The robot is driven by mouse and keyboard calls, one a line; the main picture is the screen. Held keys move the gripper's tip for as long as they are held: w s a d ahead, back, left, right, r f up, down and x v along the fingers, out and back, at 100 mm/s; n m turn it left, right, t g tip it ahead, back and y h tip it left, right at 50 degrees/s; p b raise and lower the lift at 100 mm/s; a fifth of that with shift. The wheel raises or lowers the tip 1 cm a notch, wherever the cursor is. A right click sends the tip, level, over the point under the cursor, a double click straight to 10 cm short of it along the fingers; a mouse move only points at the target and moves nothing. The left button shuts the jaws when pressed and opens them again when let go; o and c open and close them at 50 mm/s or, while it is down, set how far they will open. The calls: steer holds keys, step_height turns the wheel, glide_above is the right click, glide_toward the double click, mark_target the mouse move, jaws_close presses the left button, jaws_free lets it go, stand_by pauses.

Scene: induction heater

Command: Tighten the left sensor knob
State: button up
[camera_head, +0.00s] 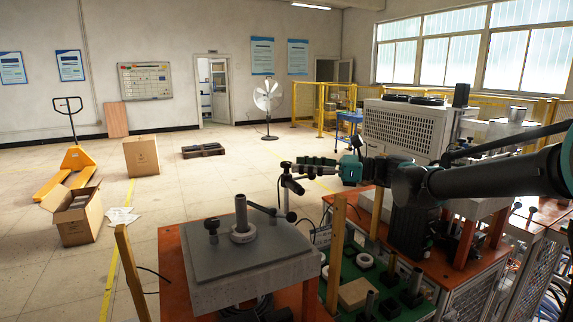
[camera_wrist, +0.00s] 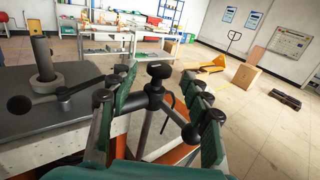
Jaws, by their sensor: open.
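In the wrist view, a black knob (camera_wrist: 160,71) tops a slim dark upright stand (camera_wrist: 150,118). My gripper (camera_wrist: 158,74) is open, with one green-and-black finger on each side of the knob and visible gaps between them. In the head view, my gripper (camera_head: 303,164) reaches left at the top of the black clamp stand (camera_head: 287,190), beside the grey plate (camera_head: 205,255). The knob is small there, and contact is unclear. I cannot tell from the pictures whether this is the left sensor knob.
On the plate stand a grey cylinder (camera_head: 241,213) in a ring, a small black-knobbed post (camera_head: 211,227) and a ball-ended lever (camera_head: 290,216). A wooden post (camera_head: 337,250) rises near the green board (camera_head: 350,270). The floor (camera_head: 215,175) beyond is mostly free.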

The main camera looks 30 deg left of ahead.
mark_target(286, 163)
steer(key=shift+x, duration=2.5)
